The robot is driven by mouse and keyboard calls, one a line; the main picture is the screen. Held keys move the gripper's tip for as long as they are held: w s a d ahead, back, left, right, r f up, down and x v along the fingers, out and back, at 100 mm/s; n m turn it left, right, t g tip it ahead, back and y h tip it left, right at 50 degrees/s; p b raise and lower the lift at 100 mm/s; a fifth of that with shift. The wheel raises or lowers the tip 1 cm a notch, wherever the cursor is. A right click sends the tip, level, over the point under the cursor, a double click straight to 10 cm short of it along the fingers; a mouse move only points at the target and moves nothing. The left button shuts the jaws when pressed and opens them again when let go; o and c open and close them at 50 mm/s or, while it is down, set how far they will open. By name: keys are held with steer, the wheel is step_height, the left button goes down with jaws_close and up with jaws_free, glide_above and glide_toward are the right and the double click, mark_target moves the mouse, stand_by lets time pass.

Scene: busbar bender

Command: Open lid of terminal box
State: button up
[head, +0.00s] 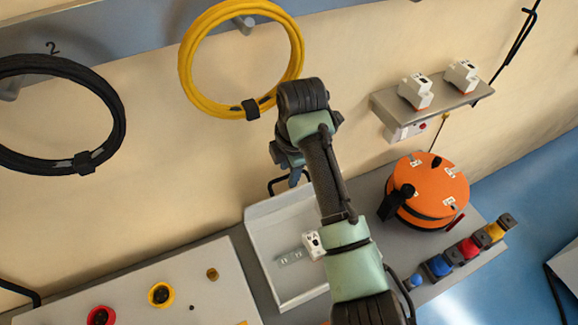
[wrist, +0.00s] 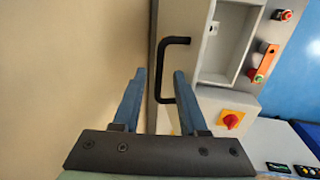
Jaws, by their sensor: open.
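A pale grey panel (wrist: 178,28) with a black bar handle (wrist: 161,68) stands upright in the wrist view; it looks like the lid of the terminal box, though no label shows. My gripper (wrist: 160,74) is open and empty, its two blue fingers on either side of the handle's lower part in the picture. I cannot tell how far beyond the fingertips the handle is. In the head view my gripper (head: 294,179) points down near the wall, beside a black handle (head: 273,186) behind a grey tray-like box (head: 262,214). My arm hides part of this box.
An orange reel (head: 428,185) stands right of the arm, near a small wall shelf (head: 440,97). A yellow cable coil (head: 188,55) hangs behind the gripper. In the wrist view, a recessed cabinet (wrist: 238,45) and a red-yellow knob (wrist: 231,119) are on the right.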

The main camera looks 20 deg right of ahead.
steer(key=shift+f, duration=0.1)
jaws_close()
stand_by(1.4)
